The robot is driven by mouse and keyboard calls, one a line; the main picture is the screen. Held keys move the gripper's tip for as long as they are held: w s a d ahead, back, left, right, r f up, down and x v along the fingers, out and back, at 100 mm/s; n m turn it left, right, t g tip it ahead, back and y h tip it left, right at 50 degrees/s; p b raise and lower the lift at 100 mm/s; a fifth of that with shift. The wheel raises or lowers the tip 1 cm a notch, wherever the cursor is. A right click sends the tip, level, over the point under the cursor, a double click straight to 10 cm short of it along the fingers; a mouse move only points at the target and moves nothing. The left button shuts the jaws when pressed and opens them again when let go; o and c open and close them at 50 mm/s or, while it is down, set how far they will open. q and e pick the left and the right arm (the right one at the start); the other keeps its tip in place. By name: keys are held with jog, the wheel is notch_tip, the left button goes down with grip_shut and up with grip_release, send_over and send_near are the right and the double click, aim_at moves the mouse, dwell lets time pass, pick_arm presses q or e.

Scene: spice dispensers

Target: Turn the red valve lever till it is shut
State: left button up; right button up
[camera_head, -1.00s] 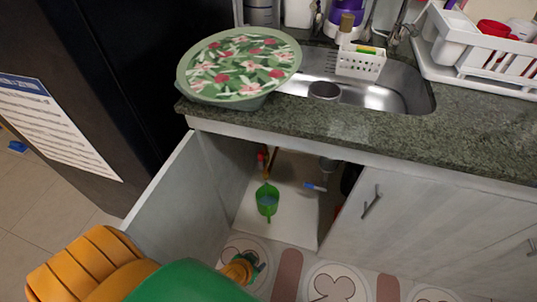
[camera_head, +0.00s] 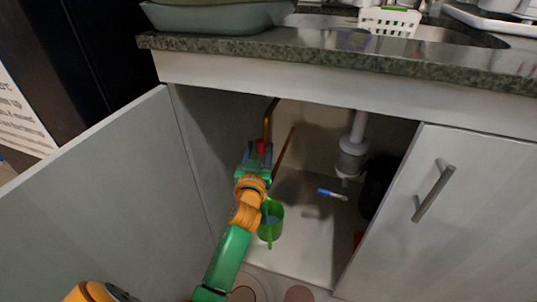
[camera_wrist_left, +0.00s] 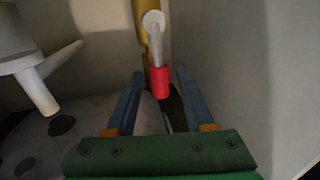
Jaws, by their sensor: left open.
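The red valve lever (camera_wrist_left: 159,83) hangs from the brass pipe (camera_wrist_left: 144,24) by a grey metal stem in the left wrist view. In the head view the red lever (camera_head: 262,146) shows just beyond my gripper, inside the open cabinet. My left gripper (camera_wrist_left: 156,82) is open, with one finger on each side of the red lever and visible gaps between; no contact shows. In the head view my left gripper (camera_head: 257,152) reaches into the cabinet, its fingers partly hidden by the wrist. My right gripper is not in view.
A grey drain pipe (camera_head: 351,154) and a blue-and-white item (camera_head: 331,194) are to the right. The open cabinet door (camera_head: 110,200) is left; the closed door (camera_head: 440,220) bounds the right.

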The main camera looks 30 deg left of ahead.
pick_arm(q)
jog(key=shift+w+a, duration=0.3)
jog(key=shift+w, duration=0.3)
grip_shut()
dwell(1.0)
